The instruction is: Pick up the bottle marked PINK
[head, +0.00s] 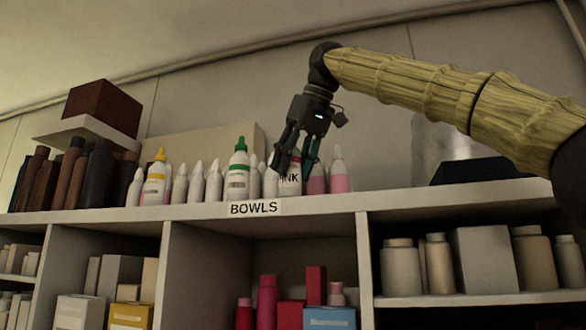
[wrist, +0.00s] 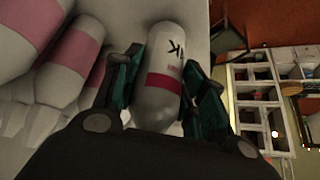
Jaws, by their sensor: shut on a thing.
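The bottle marked PINK (head: 290,181) stands on top of the shelf unit, white, with only the letters "NK" showing past my gripper. In the wrist view the same bottle (wrist: 163,62) is white with a red band and dark letters ending in "K". My gripper (head: 298,158) reaches down from above, its fingers on either side of the bottle. In the wrist view my gripper (wrist: 158,95) is shut on the bottle, a dark teal finger against each side. The head view does not clearly show whether the bottle's base touches the shelf.
Pink-and-white bottles (head: 338,175) stand close on the right; in the wrist view, similar bottles (wrist: 75,60) crowd the left. A green-capped bottle (head: 238,172) and a yellow-capped bottle (head: 156,178) stand farther left. A "BOWLS" label (head: 254,208) is on the shelf edge. Boxes and jars fill compartments below.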

